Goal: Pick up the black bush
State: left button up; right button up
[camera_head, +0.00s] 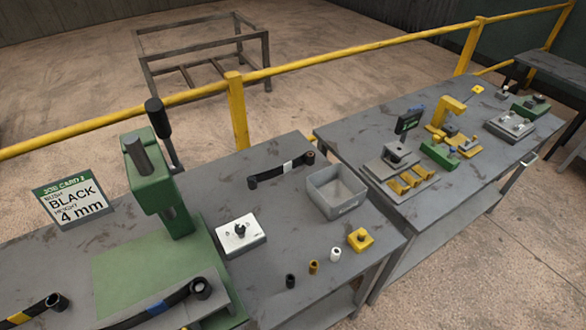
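The black bush (290,281) is a small dark cylinder standing upright on the near grey bench (275,213), close to its front edge. A brass-coloured bush (313,267) and a white bush (335,254) stand to its right in a slanting row, apart from each other. The job card (71,204) at the left reads bush black, height 4 mm. Neither of my grippers is in view.
A green press (161,188) with a dark lever stands left. A grey bin (336,191), a white block (240,235) and a yellow block (359,240) sit around the bushes. A second bench (400,205) holds fixtures; a yellow rail runs behind.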

aim_at(291, 284)
jog(key=l+u, duration=0.25)
jog(key=k+l+u, duration=0.25)
jog(key=l, duration=0.15)
jog(key=k, duration=0.1)
jog(key=i+l, duration=0.1)
jog(key=i, duration=0.2)
jog(key=k+l, duration=0.35)
jog(key=l, duration=0.3)
